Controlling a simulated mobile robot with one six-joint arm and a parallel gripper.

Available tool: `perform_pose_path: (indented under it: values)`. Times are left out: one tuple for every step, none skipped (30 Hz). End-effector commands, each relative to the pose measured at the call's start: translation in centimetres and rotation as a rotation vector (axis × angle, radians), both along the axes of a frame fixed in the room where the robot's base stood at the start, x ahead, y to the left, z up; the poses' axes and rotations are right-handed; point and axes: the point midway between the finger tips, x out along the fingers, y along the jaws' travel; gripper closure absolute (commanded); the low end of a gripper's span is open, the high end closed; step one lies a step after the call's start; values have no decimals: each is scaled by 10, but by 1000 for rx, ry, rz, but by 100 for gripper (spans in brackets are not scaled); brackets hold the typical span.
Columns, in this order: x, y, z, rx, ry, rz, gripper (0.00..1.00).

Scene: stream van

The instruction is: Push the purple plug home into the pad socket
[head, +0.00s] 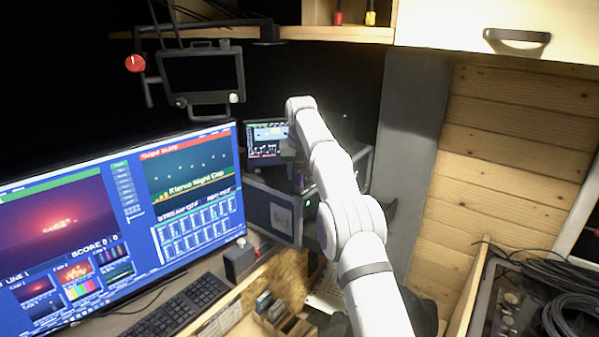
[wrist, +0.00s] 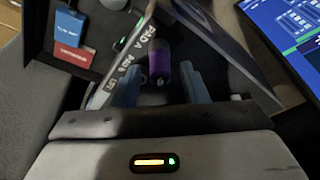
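The socket itself is not clearly visible.
A rack case (head: 272,208) stands beyond my arm, with a small screen (head: 266,140) above it. A large monitor (head: 120,215) and keyboard (head: 180,308) are at left. In the wrist view, blue and red cards (wrist: 72,55) sit at upper left and a panel rises at right.

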Motion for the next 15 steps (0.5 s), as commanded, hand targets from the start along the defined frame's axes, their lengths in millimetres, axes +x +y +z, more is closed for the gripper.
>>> perform_pose_path:
  values:
    - [0,0,0,0,0,0,56]
    - [0,0,0,0,0,0,55]
    - [0,0,0,0,0,0,55]
    - [0,0,0,0,0,0,55]
    - [0,0,0,0,0,0,55]
    - [0,0,0,0,0,0,55]
    - [0,0,0,0,0,0,55]
    - [0,0,0,0,0,0,55]
    - [0,0,2,0,0,0,55]
    - [-1,0,4,0,-1,0,55]
    - [-1,0,7,0,-1,0,55]
    - [-2,0,12,0,-2,0,55]
    - [-3,0,17,0,-3,0,55]
    - [-5,-1,22,0,-3,0,55]
    - [-7,-1,29,0,-3,0,55]
